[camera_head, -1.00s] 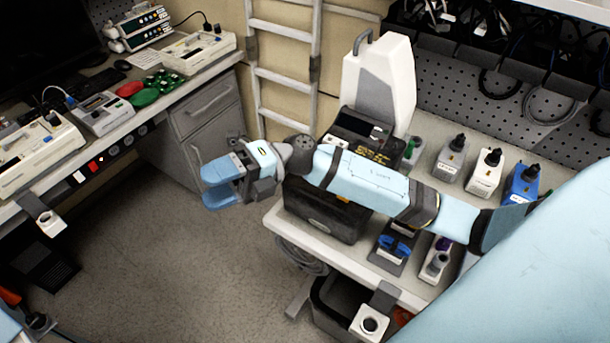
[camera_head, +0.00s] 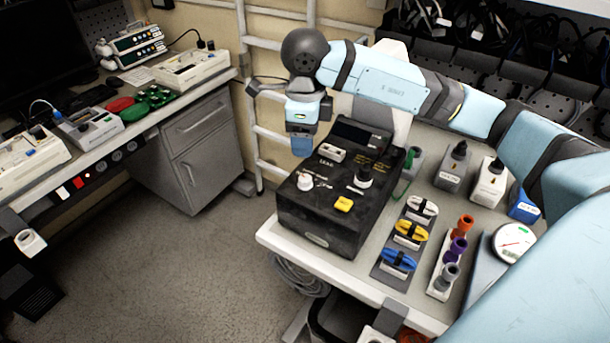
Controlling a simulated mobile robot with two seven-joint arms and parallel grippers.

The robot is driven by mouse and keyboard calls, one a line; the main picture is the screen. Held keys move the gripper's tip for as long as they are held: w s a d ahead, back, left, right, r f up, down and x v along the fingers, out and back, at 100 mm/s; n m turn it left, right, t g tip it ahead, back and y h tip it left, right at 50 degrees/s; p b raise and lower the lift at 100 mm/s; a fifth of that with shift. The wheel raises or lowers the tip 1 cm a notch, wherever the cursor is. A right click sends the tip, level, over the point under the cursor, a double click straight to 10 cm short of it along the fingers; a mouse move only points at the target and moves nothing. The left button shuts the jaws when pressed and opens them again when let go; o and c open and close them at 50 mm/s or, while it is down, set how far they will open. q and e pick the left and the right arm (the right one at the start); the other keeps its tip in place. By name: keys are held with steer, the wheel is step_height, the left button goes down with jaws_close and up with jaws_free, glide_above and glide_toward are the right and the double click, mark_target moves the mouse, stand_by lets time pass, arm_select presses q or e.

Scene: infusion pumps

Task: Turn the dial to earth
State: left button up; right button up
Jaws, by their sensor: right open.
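A black tester box (camera_head: 317,222) stands on the right bench, with its sloped top panel showing. On the panel are a white dial (camera_head: 305,181) at the left, a black knob (camera_head: 364,178) at the right, a yellow button (camera_head: 344,204) and a white socket block (camera_head: 332,152). The printed labels are too small to read surely, so I cannot tell the dial's setting. My right gripper (camera_head: 302,146) is open and empty, fingers pointing down, by the box's back left edge, above and behind the white dial and apart from it. My left gripper is out of view.
Right of the box are coloured cable clips (camera_head: 410,233), a rack of coloured plugs (camera_head: 457,247), a round gauge (camera_head: 512,241) and several bottle-like units (camera_head: 488,184). A ladder (camera_head: 268,130) stands behind.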

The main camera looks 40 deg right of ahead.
mark_target(305, 178)
step_height(305, 178, down, 11)
steer(key=shift+r+p, duration=0.1)
steer(key=shift+p, duration=0.3)
steer(key=c, duration=0.9)
